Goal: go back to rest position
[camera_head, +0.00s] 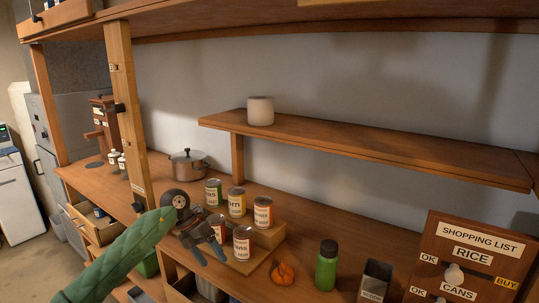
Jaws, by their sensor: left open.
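My left gripper (207,244) is at the end of the green-sleeved arm that comes in from the lower left. Its dark fingers are apart and nothing shows between them. My right gripper is not in view.
A pot (187,166), an orange lump (283,275), a green bottle (326,266) and a metal tin (375,281) stand on the counter. A shopping list board (470,262) is at right. A white cup (260,111) sits on the shelf (380,146). A wooden post (127,110) rises behind my arm.

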